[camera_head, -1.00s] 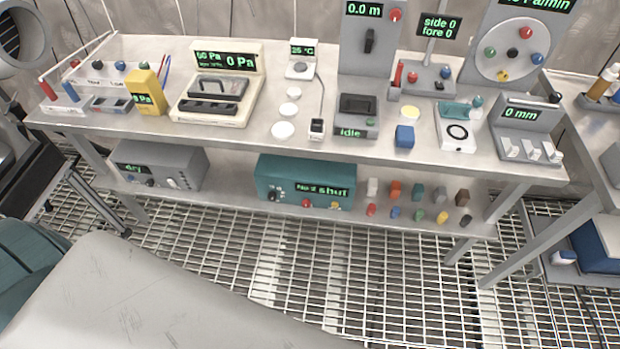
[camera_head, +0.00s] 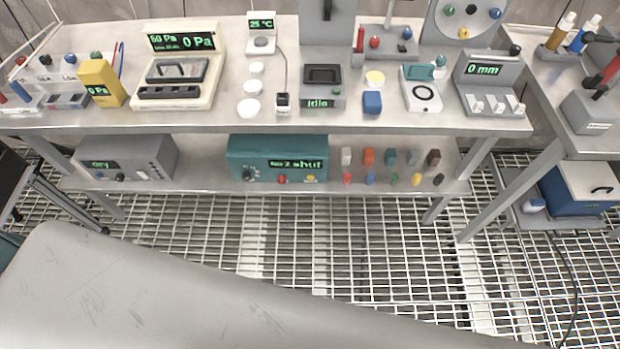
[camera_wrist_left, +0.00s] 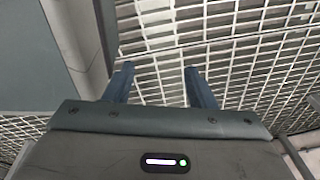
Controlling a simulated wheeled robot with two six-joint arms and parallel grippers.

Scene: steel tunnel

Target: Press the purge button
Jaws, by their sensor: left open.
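A teal box (camera_head: 278,158) with a green display that reads "shut" stands on the lower shelf of the bench. Its front carries a dark knob (camera_head: 248,174), a red button (camera_head: 282,179) and a yellow button (camera_head: 309,178). Any label naming a purge button is too small to read. My left gripper (camera_wrist_left: 160,84) shows only in the left wrist view. Its two fingers are apart with nothing between them, above the floor grating. Neither gripper shows in the head view, and my right gripper is in no view.
The bench top (camera_head: 215,118) holds several instruments, among them a yellow meter (camera_head: 103,82) and a device reading "idle" (camera_head: 320,88). A grey box (camera_head: 127,158) and several small coloured pegs share the lower shelf. Open floor grating (camera_head: 300,225) lies before the bench.

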